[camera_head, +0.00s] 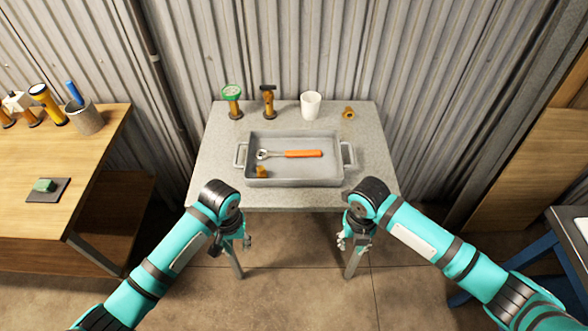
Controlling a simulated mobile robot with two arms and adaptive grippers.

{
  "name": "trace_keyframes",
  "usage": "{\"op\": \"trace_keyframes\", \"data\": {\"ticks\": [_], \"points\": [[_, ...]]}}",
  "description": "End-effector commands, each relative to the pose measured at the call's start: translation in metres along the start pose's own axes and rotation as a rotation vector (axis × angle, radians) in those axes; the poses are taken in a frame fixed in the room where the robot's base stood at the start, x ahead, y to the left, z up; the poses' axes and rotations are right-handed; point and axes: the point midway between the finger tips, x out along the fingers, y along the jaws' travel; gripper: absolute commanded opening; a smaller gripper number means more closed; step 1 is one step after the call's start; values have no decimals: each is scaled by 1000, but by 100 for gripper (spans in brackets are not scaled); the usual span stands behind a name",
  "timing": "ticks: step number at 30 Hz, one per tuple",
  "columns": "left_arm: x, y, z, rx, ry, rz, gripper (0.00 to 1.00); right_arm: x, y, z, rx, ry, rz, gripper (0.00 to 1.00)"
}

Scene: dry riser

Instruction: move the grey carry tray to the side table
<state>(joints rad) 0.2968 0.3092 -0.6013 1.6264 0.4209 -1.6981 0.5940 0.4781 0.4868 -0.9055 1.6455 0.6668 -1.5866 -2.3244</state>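The grey carry tray (293,182) rests on the grey-topped table (215,150) in the middle, a handle at each short end. A wrench with an orange grip (303,154) and a small brass fitting (262,172) lie in it. My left gripper (232,244) hangs in front of the table's near edge, below the tray's left end. My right gripper (352,243) hangs likewise below the right end. Both are apart from the tray, with nothing visible held. Their fingertips are too small and partly hidden to judge.
Behind the tray stand a green-topped brass valve (232,101), another brass fitting (268,102), a white cup (311,105) and a small brass piece (348,113). A wooden bench (95,150) at left holds tools; its front is mostly clear. A blue-legged table (562,235) is cut off at right.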

Motion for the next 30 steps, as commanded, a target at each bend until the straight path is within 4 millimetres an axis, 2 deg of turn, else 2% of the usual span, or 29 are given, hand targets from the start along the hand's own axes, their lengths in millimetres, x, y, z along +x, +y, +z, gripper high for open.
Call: {"op": "trace_keyframes", "data": {"ticks": [15, 21, 30], "points": [[-1, 0, 0, 0, 0, 0, 29, -105, 0, -3, -2, -8, 0, 29], [-1, 0, 0, 0, 0, 0, 29, -123, 0, -4, -1, -6, 0, 29], [-1, 0, 0, 0, 0, 0, 29, -125, 0, -4, -1, -5, -1, 29]]}}
